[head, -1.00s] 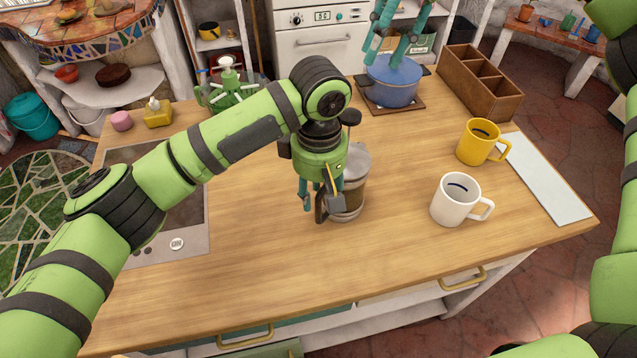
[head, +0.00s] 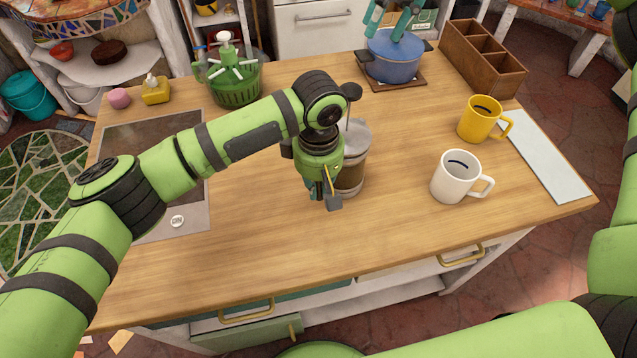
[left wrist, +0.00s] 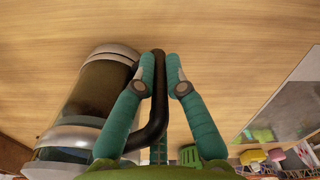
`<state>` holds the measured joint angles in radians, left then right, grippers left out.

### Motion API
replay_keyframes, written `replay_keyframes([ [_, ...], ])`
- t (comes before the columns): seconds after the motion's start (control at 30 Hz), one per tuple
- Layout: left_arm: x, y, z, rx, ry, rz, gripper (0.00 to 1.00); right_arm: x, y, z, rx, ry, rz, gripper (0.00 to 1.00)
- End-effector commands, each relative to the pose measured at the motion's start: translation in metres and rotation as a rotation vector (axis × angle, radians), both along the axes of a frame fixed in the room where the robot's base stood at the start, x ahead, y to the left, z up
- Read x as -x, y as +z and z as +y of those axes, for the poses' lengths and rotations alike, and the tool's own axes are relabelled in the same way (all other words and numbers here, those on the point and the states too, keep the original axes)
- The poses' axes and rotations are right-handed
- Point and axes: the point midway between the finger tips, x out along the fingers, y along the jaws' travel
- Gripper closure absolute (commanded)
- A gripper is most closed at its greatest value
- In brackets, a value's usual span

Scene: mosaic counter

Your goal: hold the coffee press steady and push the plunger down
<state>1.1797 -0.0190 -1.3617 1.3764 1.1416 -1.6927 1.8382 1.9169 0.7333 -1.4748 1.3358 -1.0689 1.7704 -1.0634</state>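The coffee press (head: 352,172) stands upright on the wooden counter, partly hidden behind my left gripper in the head view. It has a grey lid, a glass body with brown coffee, and a dark plunger knob (head: 350,91) raised on a thin rod. My left gripper (head: 322,197) is at the press's left side. In the left wrist view the press (left wrist: 92,95) lies left of the fingers. Its dark curved handle (left wrist: 159,80) runs between the two teal fingers (left wrist: 160,72), which are closed about it.
A white mug (head: 455,178) and a yellow mug (head: 479,120) stand right of the press. The counter's front is clear.

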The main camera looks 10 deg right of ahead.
Motion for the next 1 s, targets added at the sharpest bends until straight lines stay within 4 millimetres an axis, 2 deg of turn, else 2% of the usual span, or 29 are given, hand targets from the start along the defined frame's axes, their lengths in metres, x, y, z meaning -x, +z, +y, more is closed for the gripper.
replay_keyframes([
  [0.03, 0.0, 0.0, 0.0, 0.0, 0.0, 0.0, 1.0, 0.0, 0.0, 0.0, 0.0, 0.0, 0.0, 0.61],
  [0.07, 0.0, 0.0, 0.0, 0.0, 0.0, 0.0, 1.0, 0.0, 0.0, 0.0, 0.0, 0.0, 0.0, 0.65],
  [0.1, 0.0, 0.0, 0.0, 0.0, 0.0, 0.0, 1.0, 0.0, 0.0, 0.0, 0.0, -0.001, 0.0, 0.81],
  [0.13, 0.0, 0.0, 0.0, 0.0, 0.0, 0.0, 1.0, 0.0, 0.0, 0.0, 0.001, -0.005, 0.001, 0.93],
  [0.17, 0.0, 0.0, 0.0, 0.0, 0.0, 0.0, 1.0, 0.0, 0.0, 0.001, 0.003, -0.01, 0.003, 1.0],
  [0.37, 0.0, 0.0, 0.0, 0.0, 0.0, 0.001, 1.0, 0.001, 0.0, 0.007, 0.052, -0.184, 0.061, 1.0],
  [0.7, 0.0, 0.0, 0.0, 0.0, 0.0, 0.001, 1.0, 0.004, 0.0, 0.024, 0.208, -0.842, 0.205, 1.0],
  [1.0, 0.0, 0.0, 0.0, 0.0, 0.0, 0.001, 1.0, 0.006, 0.001, 0.035, 0.292, -1.434, 0.255, 1.0],
])
